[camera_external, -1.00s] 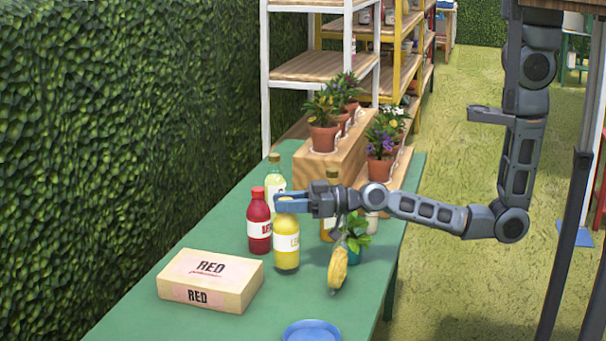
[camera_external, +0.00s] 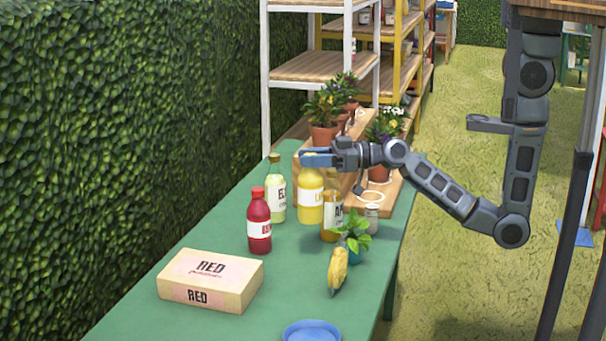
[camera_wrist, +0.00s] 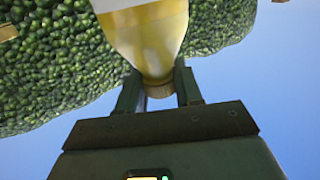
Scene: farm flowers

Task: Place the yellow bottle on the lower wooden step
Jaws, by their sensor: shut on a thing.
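The yellow bottle (camera_external: 310,204) has a white label and hangs upright from my gripper (camera_external: 312,158), which is shut on its top. It appears raised above the green table. In the wrist view the bottle (camera_wrist: 150,35) sits between the two fingers (camera_wrist: 158,90), its neck end toward them. The wooden steps stand behind the bottle. The upper step (camera_external: 308,158) carries potted plants and is partly hidden by my gripper. The lower wooden step (camera_external: 384,196) is at the right, with a flower pot and a pale ring mark on its bare front part.
A pale green bottle (camera_external: 277,195) and a red bottle (camera_external: 259,225) stand left of the held bottle. A RED box (camera_external: 210,280), yellow item (camera_external: 338,270) and blue plate (camera_external: 312,333) are nearer.

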